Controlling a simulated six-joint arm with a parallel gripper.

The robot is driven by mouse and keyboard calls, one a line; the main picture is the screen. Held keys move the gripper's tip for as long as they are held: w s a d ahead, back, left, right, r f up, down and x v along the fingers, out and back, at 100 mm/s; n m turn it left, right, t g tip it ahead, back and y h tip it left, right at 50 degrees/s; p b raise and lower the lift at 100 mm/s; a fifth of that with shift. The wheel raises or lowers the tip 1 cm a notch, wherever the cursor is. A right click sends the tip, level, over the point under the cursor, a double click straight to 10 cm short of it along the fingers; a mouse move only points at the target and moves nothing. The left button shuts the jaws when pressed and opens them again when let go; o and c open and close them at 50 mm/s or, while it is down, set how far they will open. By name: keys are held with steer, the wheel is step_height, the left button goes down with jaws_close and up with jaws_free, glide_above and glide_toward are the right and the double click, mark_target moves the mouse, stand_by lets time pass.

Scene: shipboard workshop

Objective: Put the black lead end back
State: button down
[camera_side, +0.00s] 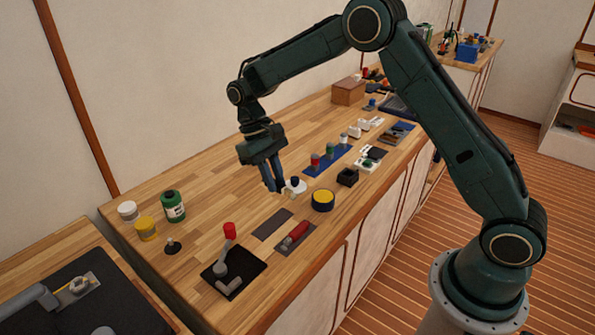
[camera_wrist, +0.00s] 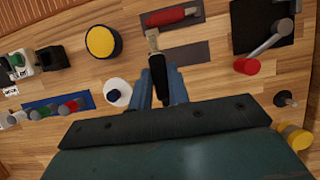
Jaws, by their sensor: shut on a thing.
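My gripper (camera_side: 275,187) points down above the wooden bench. In the wrist view my gripper (camera_wrist: 158,72) has its blue fingers shut on the black lead end (camera_wrist: 157,66), a black grip with a metal tip extending past the fingers. The black lead end cannot be made out clearly in the side view. A bare dark grey patch (camera_side: 272,224) lies on the bench below; it also shows in the wrist view (camera_wrist: 187,54), beside the held end. A red lead end (camera_side: 296,233) lies on a similar patch; it also shows in the wrist view (camera_wrist: 168,16).
A white round piece with a dark blue knob (camera_side: 296,187) stands close by the fingers. A yellow-topped round thing (camera_side: 322,200) is to its right. A red-knobbed crank (camera_side: 229,231) stands on a black pad. Left are white, yellow and green containers (camera_side: 173,206). A blue rack (camera_side: 329,160) lies behind.

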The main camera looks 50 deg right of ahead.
mark_target(272, 223)
steer(key=shift+a+f, duration=1.6)
steer(key=shift+f, duration=0.2)
steer(key=shift+f, duration=0.1)
steer(key=shift+f, duration=1.9)
steer(key=shift+f, duration=0.1)
steer(key=c, duration=1.3)
jaws_free()
steer(key=shift+c, duration=0.2)
